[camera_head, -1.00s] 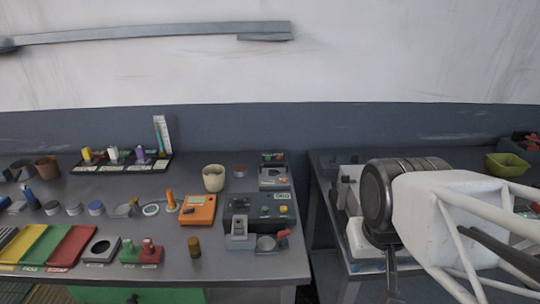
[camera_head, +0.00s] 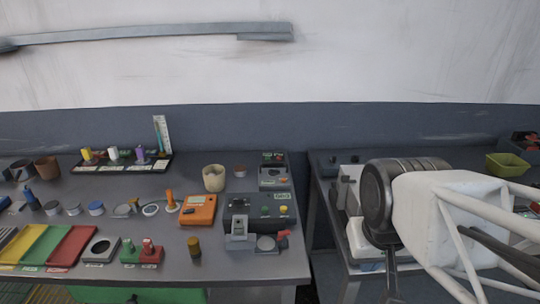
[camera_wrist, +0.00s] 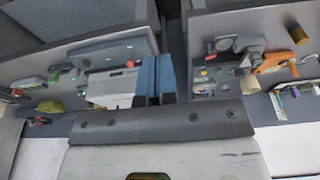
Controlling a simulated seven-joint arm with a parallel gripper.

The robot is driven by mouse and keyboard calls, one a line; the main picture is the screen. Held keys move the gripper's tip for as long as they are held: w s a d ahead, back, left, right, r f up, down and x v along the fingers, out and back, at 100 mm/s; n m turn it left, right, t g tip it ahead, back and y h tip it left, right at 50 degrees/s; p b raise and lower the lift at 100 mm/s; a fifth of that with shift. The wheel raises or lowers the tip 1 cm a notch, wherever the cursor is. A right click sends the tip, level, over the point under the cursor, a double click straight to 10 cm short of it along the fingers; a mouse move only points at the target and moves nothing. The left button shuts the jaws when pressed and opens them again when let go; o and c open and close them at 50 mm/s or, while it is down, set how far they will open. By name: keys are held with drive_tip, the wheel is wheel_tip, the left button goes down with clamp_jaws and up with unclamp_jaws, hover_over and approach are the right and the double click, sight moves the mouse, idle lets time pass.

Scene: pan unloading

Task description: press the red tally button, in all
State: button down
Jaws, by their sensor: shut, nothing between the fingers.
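A red block with a red knob on top (camera_head: 150,252) stands at the front of the left bench in the head view, beside a similar green one (camera_head: 128,252). It appears to be the red tally button, though its label is too small to read. My arm is at the right of the head view, over the right bench and well apart from the button. In the wrist view my gripper (camera_wrist: 156,78) shows two blue fingers side by side, shut and empty. I cannot pick out the red button in the wrist view.
Red (camera_head: 70,247), green (camera_head: 40,245) and yellow trays lie left of the button. An orange device (camera_head: 198,210) and a dark box with buttons (camera_head: 236,207) stand to its right. A dark brown cylinder (camera_head: 194,246) stands nearby. A gap separates the two benches.

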idle(0.8)
drive_tip(key=w+a+r+t+y, duration=0.1)
drive_tip(key=w+a+r, duration=0.1)
drive_tip(key=w, duration=0.7)
drive_tip(key=w+a+r+y, duration=0.1)
drive_tip(key=w+a+r, duration=0.15)
drive_tip(key=w, duration=0.65)
drive_tip(key=m+t+y, duration=0.2)
drive_tip(key=t+y, duration=0.1)
drive_tip(key=t, duration=0.1)
hover_over(279, 158)
wheel_tip(279, 158, down, 11)
drive_tip(key=shift+w+d+f+y, duration=0.2)
drive_tip(key=shift+w+d+y, duration=0.15)
drive_tip(key=shift+w, duration=0.25)
drive_tip(key=shift+f, duration=0.1)
drive_tip(key=shift+f, duration=4.3)
drive_tip(key=shift+f, duration=0.1)
